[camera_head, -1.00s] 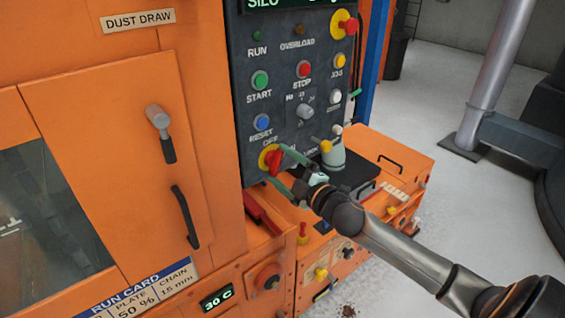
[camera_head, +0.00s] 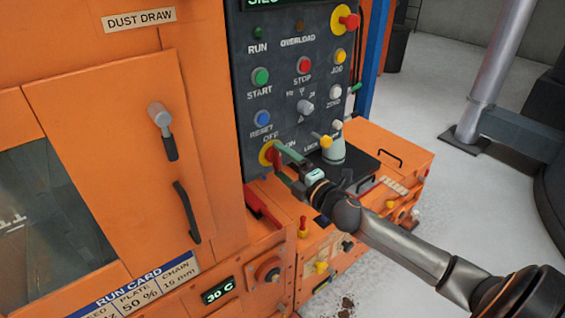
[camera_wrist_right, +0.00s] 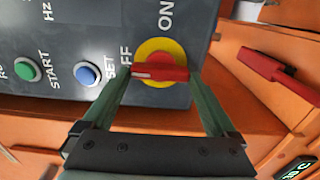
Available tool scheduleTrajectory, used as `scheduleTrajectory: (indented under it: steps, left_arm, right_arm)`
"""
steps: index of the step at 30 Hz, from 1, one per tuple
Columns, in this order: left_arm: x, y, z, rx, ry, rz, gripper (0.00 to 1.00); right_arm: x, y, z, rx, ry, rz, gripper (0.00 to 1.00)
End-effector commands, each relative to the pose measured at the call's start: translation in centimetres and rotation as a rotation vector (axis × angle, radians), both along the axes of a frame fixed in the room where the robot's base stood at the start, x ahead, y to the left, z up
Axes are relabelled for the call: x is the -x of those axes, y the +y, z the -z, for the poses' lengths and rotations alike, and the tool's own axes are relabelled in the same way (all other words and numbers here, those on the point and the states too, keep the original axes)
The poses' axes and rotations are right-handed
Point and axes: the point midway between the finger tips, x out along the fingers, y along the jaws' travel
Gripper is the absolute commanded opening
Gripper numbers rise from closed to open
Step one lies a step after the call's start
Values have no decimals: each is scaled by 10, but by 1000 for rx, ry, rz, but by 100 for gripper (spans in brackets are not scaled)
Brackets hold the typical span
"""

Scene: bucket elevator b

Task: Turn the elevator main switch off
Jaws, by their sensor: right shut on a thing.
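The main switch is a red handle (camera_head: 271,156) on a round yellow plate (camera_head: 264,152) at the panel's lower left corner, with OFF and ON printed beside it. In the right wrist view the red handle (camera_wrist_right: 165,73) lies crosswise on the yellow plate (camera_wrist_right: 158,48). A pale mark shows on its left end, close to the partly covered OFF lettering. My right gripper (camera_wrist_right: 162,76) is shut on the handle, one green finger at each end. In the head view my right gripper (camera_head: 279,160) reaches it from the lower right and hides part of it. My left gripper is not in view.
The dark control panel (camera_head: 285,75) carries several buttons close above the switch, including a blue reset button (camera_head: 263,118). A red lever (camera_head: 262,205) lies just below.

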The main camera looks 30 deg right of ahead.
Motion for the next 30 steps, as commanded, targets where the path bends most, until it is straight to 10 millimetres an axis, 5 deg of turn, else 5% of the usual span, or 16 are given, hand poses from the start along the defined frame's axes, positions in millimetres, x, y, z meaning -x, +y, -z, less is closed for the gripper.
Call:
scheduleTrajectory:
  steps: [8, 9, 10, 20, 30]
  left_arm:
    - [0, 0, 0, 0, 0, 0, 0]
    - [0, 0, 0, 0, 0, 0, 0]
    - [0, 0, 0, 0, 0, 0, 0]
    - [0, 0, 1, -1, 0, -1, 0]
    - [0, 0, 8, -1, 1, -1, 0]
  right_arm:
    - [0, 0, 1, 8, 0, -1, 37]
    - [0, 0, 1, 8, 0, -1, 97]
    - [0, 0, 1, 7, 0, -1, 100]
    - [3, 0, 1, 4, 2, 0, 100]
    - [43, -3, 3, 4, 4, -2, 100]
